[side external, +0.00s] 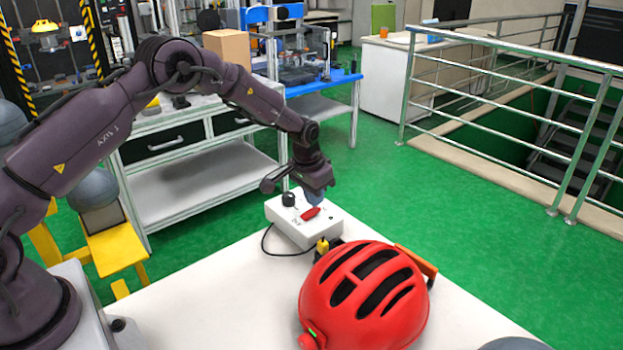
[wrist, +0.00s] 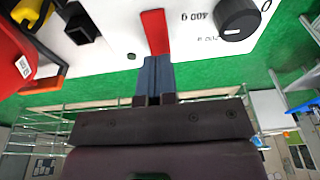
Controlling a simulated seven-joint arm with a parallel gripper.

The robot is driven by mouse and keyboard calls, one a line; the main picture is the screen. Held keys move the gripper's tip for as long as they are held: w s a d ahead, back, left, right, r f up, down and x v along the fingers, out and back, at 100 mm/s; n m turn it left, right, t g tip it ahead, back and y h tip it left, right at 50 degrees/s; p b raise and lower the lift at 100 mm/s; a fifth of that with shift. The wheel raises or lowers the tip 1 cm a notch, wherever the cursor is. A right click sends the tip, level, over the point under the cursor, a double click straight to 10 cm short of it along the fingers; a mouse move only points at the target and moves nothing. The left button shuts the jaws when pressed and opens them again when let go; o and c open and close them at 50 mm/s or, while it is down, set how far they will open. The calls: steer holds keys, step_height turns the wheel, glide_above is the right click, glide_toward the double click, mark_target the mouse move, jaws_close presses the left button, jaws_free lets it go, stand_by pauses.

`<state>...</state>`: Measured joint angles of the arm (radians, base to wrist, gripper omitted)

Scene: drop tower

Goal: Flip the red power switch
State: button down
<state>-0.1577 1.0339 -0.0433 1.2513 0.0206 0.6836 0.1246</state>
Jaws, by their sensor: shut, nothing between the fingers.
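The red power switch (side external: 310,213) is a red lever on top of a white control box (side external: 290,232) at the far edge of the white table. In the wrist view the red switch (wrist: 155,32) stands directly in front of my fingertips. My gripper (side external: 316,197) is just above the box, beside the switch; its blue-grey fingers (wrist: 154,66) are shut together and empty. The fingertips appear at or very near the end of the lever; I cannot tell whether they touch. A black knob (wrist: 238,18) sits on the box beside the switch.
A red helmet (side external: 366,295) stands on the table (side external: 210,300) in front of the box. A black cable (side external: 268,243) loops left of the box. The table's left part is clear.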

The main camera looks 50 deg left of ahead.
steer(key=shift+w+f, duration=0.1)
steer(key=shift+f, duration=0.6)
steer(key=shift+w+f, duration=0.15)
steer(key=shift+f, duration=0.25)
steer(key=shift+s+r, duration=0.3)
steer(key=shift+s, duration=0.6)
steer(key=shift+w+r, duration=0.1)
steer(key=shift+r, duration=0.1)
